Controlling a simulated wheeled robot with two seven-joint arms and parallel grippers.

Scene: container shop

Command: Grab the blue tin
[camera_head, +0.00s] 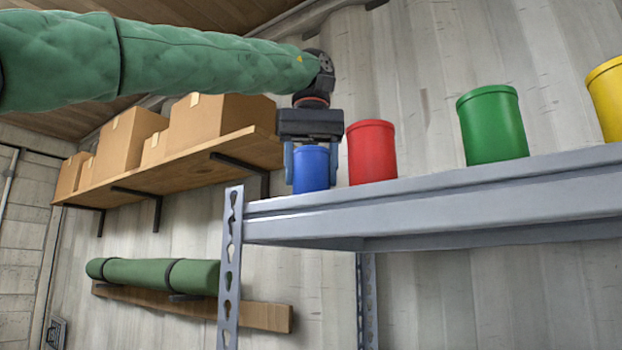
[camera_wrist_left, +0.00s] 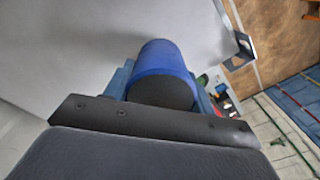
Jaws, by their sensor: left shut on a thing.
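The blue tin (camera_head: 311,168) stands at the left end of the grey metal shelf in the head view. My left gripper (camera_head: 311,170) comes down from above, with one finger on each side of the tin, and is shut on it. In the left wrist view the blue tin (camera_wrist_left: 162,66) sits between the two blue fingers (camera_wrist_left: 160,85), and its dark end faces the camera. The shelf's front edge hides the tin's base in the head view, so I cannot tell whether it touches the shelf. My right gripper is not in view.
A red tin (camera_head: 371,152) stands close to the right of the blue one. A green tin (camera_head: 492,125) and a yellow tin (camera_head: 608,98) stand further right on the grey shelf (camera_head: 430,205). A wooden wall shelf (camera_head: 200,168) with cardboard boxes is at the left.

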